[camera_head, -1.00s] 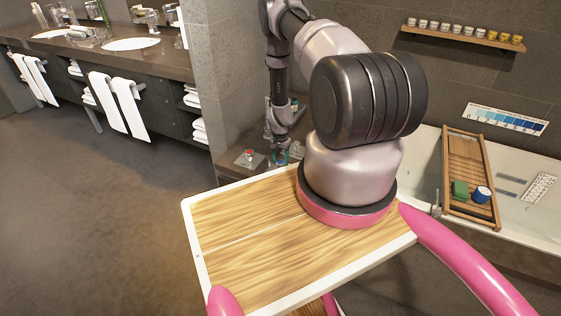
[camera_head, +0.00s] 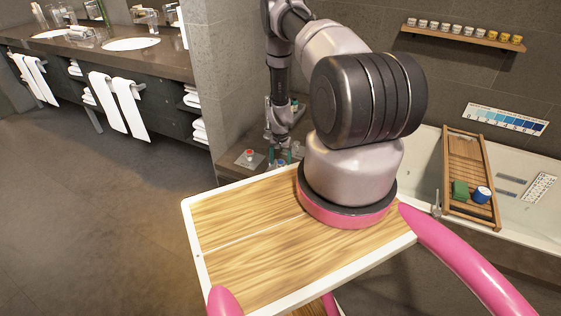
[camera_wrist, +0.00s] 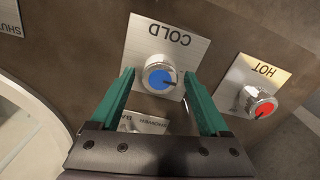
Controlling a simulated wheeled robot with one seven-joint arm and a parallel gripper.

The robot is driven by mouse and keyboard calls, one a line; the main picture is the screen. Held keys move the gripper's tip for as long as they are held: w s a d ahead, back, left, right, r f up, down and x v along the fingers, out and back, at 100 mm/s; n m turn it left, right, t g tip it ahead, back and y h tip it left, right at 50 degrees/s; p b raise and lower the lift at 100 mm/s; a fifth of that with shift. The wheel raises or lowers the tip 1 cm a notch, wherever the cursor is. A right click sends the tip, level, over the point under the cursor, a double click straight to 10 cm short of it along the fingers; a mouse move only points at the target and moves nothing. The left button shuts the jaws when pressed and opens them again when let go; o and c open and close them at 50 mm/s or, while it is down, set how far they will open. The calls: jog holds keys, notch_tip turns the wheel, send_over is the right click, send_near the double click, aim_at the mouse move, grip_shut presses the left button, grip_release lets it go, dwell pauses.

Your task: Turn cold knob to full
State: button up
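The cold knob (camera_wrist: 160,76) is a metal cylinder with a blue top and a dark pointer mark, on a silver plate labelled COLD. In the wrist view the pointer aims toward the right. My gripper (camera_wrist: 162,80) is open, with its two green fingers on either side of the knob; I cannot tell whether they touch it. In the head view my gripper (camera_head: 284,153) is above the blue knob (camera_head: 281,163), which is partly hidden. The hot knob (camera_wrist: 259,103), with a red top, is to the right in the wrist view and to the left in the head view (camera_head: 250,153).
A plate with partly covered lettering (camera_wrist: 146,122) lies below the cold plate, and another label (camera_wrist: 8,18) is at upper left. The bathtub (camera_head: 410,165) carries a wooden tray (camera_head: 459,151) with a green block and a blue round item. A wall shelf (camera_head: 465,36) holds small cups.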

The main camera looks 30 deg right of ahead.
jog(key=shift+r, duration=0.1)
notch_tip(320, 180, up, 11)
jog(key=shift+f, duration=0.2)
dwell(0.5)
notch_tip(320, 180, up, 9)
send_over(280, 162)
jog(key=w+a, duration=0.1)
jog(key=w, duration=0.2)
jog(key=s+a+r+n+t, duration=0.1)
jog(key=a+r+t, duration=0.15)
jog(key=r, duration=1.15)
jog(key=s+a+r+t, duration=0.1)
jog(key=a+r, duration=0.3)
jog(key=r, duration=1.1)
jog(key=s+a+r+n+t+y, duration=0.1)
jog(key=s+a+r, duration=0.1)
jog(key=s+r, duration=0.5)
jog(key=s+a+r+n+t, duration=0.1)
jog(key=s+a+r, duration=0.2)
jog(key=s+r, duration=0.45)
jog(key=s+a+r+t, duration=0.1)
jog(key=s+r, duration=0.2)
jog(key=s, duration=0.3)
jog(key=s+a+r+y, duration=0.1)
jog(key=s+a+r, duration=0.1)
jog(key=s+r, duration=0.2)
jog(key=s, duration=0.3)
jog(key=shift+s+n+t, duration=0.3)
jog(key=shift+n+t, duration=0.05)
jog(key=shift+n, duration=0.05)
